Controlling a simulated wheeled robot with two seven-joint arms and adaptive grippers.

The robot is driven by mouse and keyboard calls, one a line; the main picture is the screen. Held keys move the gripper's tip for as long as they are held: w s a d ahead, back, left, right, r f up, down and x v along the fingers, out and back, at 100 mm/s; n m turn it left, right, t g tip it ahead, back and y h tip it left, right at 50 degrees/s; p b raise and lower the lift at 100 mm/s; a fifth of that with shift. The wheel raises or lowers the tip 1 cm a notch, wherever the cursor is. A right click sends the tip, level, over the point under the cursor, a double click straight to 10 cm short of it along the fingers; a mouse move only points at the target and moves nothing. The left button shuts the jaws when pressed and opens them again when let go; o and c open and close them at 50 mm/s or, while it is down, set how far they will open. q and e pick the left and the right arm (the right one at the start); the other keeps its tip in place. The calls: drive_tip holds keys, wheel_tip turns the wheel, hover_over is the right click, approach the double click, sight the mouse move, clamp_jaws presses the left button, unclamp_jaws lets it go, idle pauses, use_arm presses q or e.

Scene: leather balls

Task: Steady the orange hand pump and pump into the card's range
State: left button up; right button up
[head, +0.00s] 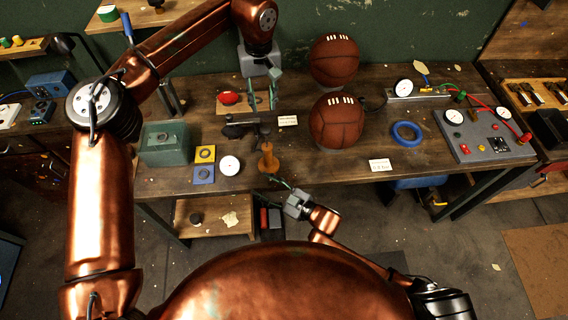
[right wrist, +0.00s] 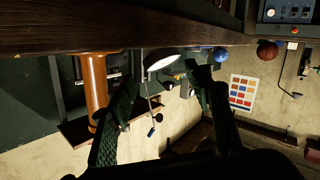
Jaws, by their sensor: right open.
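The orange hand pump (head: 268,160) stands upright near the table's front edge, left of the lower leather ball (head: 337,122). A second leather ball (head: 333,60) sits behind it. Small white cards lie at the pump's back right (head: 288,121) and at the front (head: 380,165); their print is too small to read. My left gripper (head: 261,98) points down, open and empty, behind the pump. My right gripper (head: 282,184) is open just in front of the pump. In the right wrist view, an orange cylinder (right wrist: 95,90) shows left of the spread fingers (right wrist: 165,95), not between them.
A gauge (head: 403,87) on a plate, a blue ring (head: 407,133) and a grey gauge panel (head: 482,133) with hoses lie to the right. A green box (head: 165,143), a white disc (head: 230,166) and coloured squares stand left of the pump.

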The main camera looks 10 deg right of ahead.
sight(272, 155)
drive_tip(key=w+d+r+m, duration=0.1)
drive_tip(key=d, duration=0.1)
drive_tip(key=w+d+r+m+t, duration=0.1)
drive_tip(key=w+d+r, duration=0.1)
drive_tip(key=d, duration=0.1)
drive_tip(key=w+d+r+m+t, duration=0.1)
drive_tip(key=w+d+r+m, duration=0.1)
drive_tip(key=shift+w+d+r, duration=0.1)
drive_tip(key=shift+d, duration=0.15)
drive_tip(key=shift+w+a+r, duration=0.1)
drive_tip(key=shift+w+a, duration=0.1)
drive_tip(key=shift+w, duration=0.1)
drive_tip(key=shift+x, duration=3.45)
drive_tip(key=shift+c, duration=0.6)
clamp_jaws()
